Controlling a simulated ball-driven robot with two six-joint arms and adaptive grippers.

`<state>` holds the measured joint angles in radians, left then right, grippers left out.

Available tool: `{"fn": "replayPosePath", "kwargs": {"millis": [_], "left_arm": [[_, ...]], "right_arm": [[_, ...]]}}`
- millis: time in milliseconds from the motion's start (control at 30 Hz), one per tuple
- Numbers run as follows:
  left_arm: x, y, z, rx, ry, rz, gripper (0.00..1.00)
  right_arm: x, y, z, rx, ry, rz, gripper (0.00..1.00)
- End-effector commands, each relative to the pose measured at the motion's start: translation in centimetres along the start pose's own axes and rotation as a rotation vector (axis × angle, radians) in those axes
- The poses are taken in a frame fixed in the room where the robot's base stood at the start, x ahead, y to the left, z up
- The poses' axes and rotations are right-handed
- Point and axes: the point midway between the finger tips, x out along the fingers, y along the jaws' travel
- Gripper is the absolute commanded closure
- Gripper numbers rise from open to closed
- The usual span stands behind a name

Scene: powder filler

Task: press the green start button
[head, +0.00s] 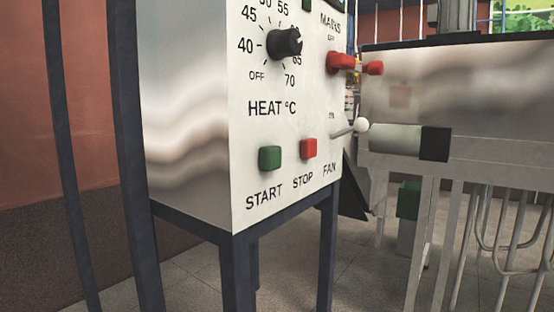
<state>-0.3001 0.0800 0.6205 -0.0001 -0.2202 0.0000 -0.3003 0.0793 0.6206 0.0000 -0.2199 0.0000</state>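The green start button (270,158) is a square cap that stands out from the lower left of the white control panel (245,205). The word START is printed below it. The red stop button (308,149) is just to its right, above the word STOP. Nothing covers the green button, and nothing touches it. Neither of my grippers shows in the head view.
A black heat knob (284,43) and a red mains switch (340,62) stick out above the buttons. A white-tipped fan lever (361,126) juts out at right. Dark blue legs (237,270) carry the box. A metal machine (470,90) stands at right.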

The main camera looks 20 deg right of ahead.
Motion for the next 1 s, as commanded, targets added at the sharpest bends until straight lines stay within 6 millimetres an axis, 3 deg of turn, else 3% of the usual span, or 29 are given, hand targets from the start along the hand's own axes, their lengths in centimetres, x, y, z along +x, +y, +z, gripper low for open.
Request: {"fn": "replayPosePath", "kwargs": {"millis": [167, 667, 1000], "left_arm": [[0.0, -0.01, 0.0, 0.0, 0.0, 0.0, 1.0], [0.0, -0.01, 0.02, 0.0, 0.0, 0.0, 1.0], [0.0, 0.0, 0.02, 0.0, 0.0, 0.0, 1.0]], "right_arm": [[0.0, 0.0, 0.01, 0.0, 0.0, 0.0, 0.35], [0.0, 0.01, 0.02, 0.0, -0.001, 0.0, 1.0], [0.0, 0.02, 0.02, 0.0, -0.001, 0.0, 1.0]]}}
